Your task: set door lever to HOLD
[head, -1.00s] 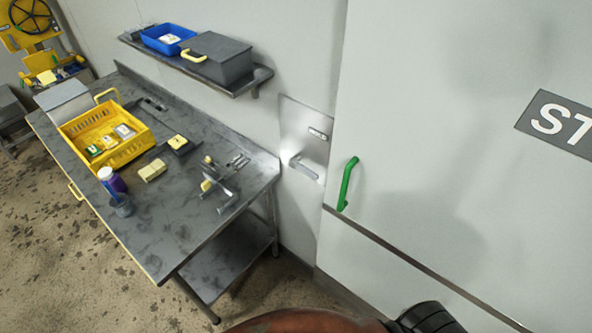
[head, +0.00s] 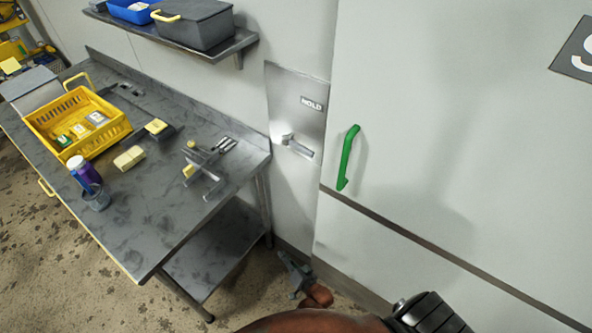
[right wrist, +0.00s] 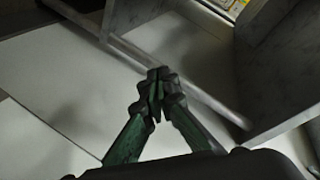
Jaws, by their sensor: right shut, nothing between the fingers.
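The door lever (head: 298,147) is a small silver handle on a steel plate (head: 283,85) on the wall, left of the large white door (head: 400,150). It points right and slightly downward. A label reading HOLD (head: 312,103) sits above it on the plate. My right gripper (head: 284,260) is low near the floor, well below the lever and apart from it. In the right wrist view its green-black fingers (right wrist: 155,80) meet at the tips, with nothing held. The lever cannot be made out in the right wrist view. My left gripper is not in view.
A green handle (head: 348,158) is on the white door. A steel table (head: 150,220) with a yellow basket (head: 50,122) and several small items stands to the left. A wall shelf (head: 225,45) holds a grey box (head: 192,24). The space before the lever looks clear.

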